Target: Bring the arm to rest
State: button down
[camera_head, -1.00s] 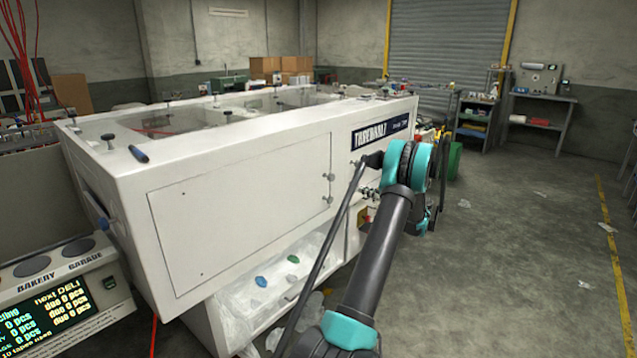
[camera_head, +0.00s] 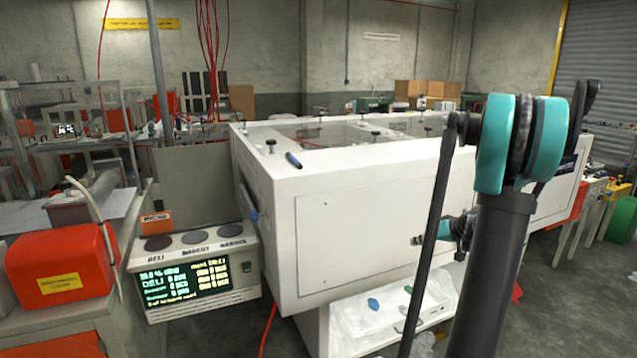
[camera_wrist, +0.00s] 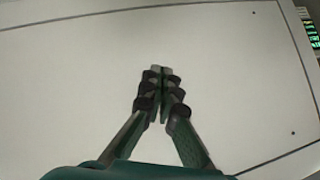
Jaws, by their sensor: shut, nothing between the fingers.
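My gripper (camera_wrist: 160,72) is shut and empty in the wrist view, its two fingers meeting at the tips. In front of it is the plain white side panel (camera_wrist: 75,75) of the big machine; the gap between them cannot be told. In the head view my gripper (camera_head: 418,240) is small and partly hidden behind my own arm. It is in front of the white machine (camera_head: 345,225), at the right part of its side panel. My arm stands upright at the right of the head view, its teal joint at the top.
A control box (camera_head: 195,278) with a lit display stands left of the machine. A red box (camera_head: 62,280) is at far left. Below is an open shelf with clear plastic (camera_head: 385,315). Grey floor (camera_head: 560,290) is bare at right.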

jog(key=s+a+f+m+g+h, duration=0.1)
jog(key=s+a+f+g+h, duration=0.2)
jog(key=s+a, duration=1.1)
jog(key=s+f+h, duration=0.1)
jog(key=s+f, duration=0.1)
jog(key=s, duration=0.6)
jog(key=s+f+m+h, duration=0.1)
jog(key=s+f+h, duration=0.1)
jog(key=s, duration=0.7)
jog(key=shift+f+g+h, duration=0.3)
jog(key=shift+f, duration=0.25)
jog(key=shift+a, duration=0.1)
